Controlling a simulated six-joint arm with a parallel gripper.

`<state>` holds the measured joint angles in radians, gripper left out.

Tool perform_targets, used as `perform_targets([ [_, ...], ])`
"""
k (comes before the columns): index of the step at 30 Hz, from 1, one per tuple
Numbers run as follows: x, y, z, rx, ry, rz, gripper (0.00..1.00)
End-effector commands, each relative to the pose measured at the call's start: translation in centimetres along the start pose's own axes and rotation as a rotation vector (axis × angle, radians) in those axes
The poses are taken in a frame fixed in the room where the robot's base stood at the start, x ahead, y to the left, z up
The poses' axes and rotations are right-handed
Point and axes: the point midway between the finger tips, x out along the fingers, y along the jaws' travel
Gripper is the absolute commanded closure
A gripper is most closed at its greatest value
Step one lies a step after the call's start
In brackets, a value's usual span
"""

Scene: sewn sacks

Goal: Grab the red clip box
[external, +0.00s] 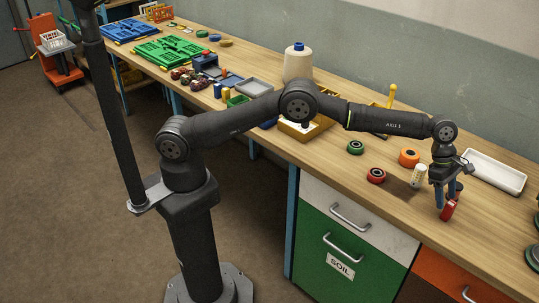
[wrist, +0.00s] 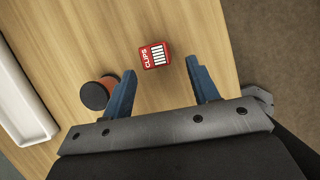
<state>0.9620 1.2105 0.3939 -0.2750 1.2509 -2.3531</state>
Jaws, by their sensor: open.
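The red clip box (wrist: 154,55), labelled CLIPS with white stripes, lies on the wooden bench. In the wrist view it sits just beyond my fingertips, roughly between their lines and nearer the left one. My gripper (wrist: 160,67) is open, with its two blue fingers apart and nothing between them. In the external view my gripper (external: 447,204) points down at the bench's front right, and the red clip box (external: 449,210) shows at its fingertips, partly covered. I cannot tell the height gap from there.
A round dark and orange-red item (wrist: 95,95) is beside my left finger. A white tray (external: 495,171) lies behind my gripper. A pale cylinder (external: 418,176), an orange roll (external: 409,158) and a red roll (external: 376,175) stand to the left. The bench's front edge is close.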

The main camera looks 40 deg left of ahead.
Motion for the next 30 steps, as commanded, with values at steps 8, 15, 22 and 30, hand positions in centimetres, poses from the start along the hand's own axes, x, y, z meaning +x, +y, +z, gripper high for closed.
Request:
perform_targets([
  [8, 3.2, 0.1, -0.5, 0.0, 0.003, -0.003, 0.45],
  [15, 5.2, 0.1, -0.4, 0.001, 0.0, -0.001, 0.45],
  [22, 5.2, 0.1, -0.5, 0.001, 0.0, -0.001, 0.61],
  [30, 5.1, 0.1, -0.5, 0.001, 0.0, -0.001, 0.93],
])
